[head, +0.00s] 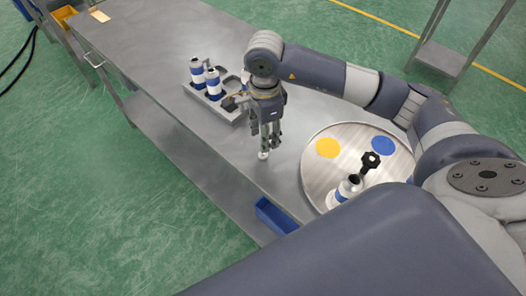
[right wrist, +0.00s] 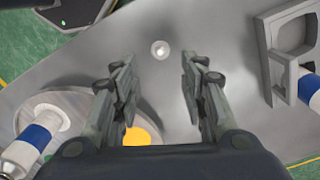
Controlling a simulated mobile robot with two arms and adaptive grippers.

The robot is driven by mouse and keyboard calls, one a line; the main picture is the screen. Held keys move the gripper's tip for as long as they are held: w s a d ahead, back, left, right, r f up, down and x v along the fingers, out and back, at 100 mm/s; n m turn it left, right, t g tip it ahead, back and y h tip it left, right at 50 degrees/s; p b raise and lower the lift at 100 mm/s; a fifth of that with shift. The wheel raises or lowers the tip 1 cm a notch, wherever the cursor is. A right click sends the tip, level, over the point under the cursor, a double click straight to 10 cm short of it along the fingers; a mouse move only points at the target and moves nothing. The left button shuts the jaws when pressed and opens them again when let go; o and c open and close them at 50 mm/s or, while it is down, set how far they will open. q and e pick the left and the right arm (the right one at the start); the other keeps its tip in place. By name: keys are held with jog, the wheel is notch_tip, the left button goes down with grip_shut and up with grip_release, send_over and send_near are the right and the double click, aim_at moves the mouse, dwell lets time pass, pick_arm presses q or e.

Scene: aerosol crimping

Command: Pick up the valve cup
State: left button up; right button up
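The valve cup (right wrist: 160,50) is a small pale round piece on the grey table. In the right wrist view it lies just beyond the fingertips, in line with the gap between them. In the head view the valve cup (head: 263,155) shows at the lower end of my right gripper (head: 268,143), which points down over the table. In the right wrist view my right gripper (right wrist: 159,68) is open, with its two fingers apart and nothing between them. The exact height of the fingertips above the cup is hard to tell. My left gripper is not in view.
A grey rack (head: 228,112) with blue-and-white cans (head: 214,84) stands behind my right gripper. A round plate (head: 322,177) with yellow and blue spots is to the right, bearing a can (head: 348,188) and a black-headed part (head: 370,161). A blue bin (head: 275,216) is at the table's edge.

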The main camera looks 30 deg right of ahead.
aim_at(263, 155)
notch_tip(263, 155, down, 2)
notch_tip(263, 155, down, 4)
jog(key=p, duration=0.3)
jog(key=shift+a+f, duration=0.15)
jog(key=shift+f, duration=0.65)
jog(key=c, duration=0.6)
